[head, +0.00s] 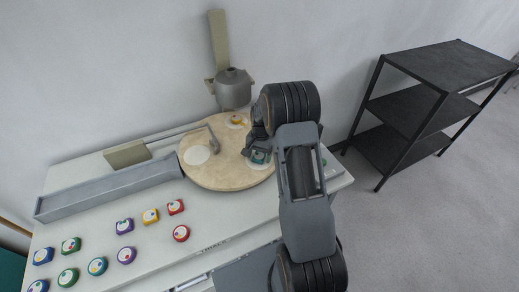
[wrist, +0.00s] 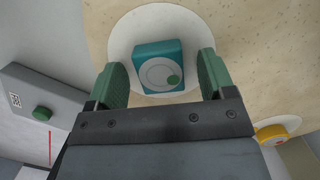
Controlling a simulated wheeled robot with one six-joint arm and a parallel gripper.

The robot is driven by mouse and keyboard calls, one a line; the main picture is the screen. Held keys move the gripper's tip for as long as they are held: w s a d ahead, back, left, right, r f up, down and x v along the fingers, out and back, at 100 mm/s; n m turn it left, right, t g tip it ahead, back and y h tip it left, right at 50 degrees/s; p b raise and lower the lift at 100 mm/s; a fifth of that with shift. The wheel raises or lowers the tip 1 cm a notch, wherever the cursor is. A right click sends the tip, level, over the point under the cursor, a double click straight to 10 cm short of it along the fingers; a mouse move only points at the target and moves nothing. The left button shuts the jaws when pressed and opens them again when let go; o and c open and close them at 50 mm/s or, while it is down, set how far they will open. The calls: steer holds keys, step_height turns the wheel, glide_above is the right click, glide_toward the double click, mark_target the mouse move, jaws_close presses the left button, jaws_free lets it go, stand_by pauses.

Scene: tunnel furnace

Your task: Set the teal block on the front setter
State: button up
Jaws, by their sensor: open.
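The teal block (wrist: 158,52), with a pale round face and a green dot, sits on a white round setter (wrist: 120,45) in the wrist view. In the head view the teal block (head: 260,156) is on the right part of the round beige table (head: 215,180), partly hidden by my arm. My gripper (wrist: 160,72) is open, its two green fingers on either side of the block with gaps visible. In the head view my gripper (head: 255,145) is at the block. I cannot tell its height above the table, or which setter is the front one.
An empty white setter (head: 196,155) lies left on the round table, near a grey lever (head: 213,140). An orange block (head: 236,119) sits on the back setter below a grey pot (head: 233,88). Several coloured pieces lie front left. A grey trough (head: 110,188) runs along the left.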

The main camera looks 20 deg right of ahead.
step_height(320, 180, up, 14)
steer(key=w+d+b, duration=0.1)
steer(key=shift+w+d+f+b, duration=0.2)
steer(key=shift+d+f+b, duration=0.05)
steer(key=shift+b, duration=0.1)
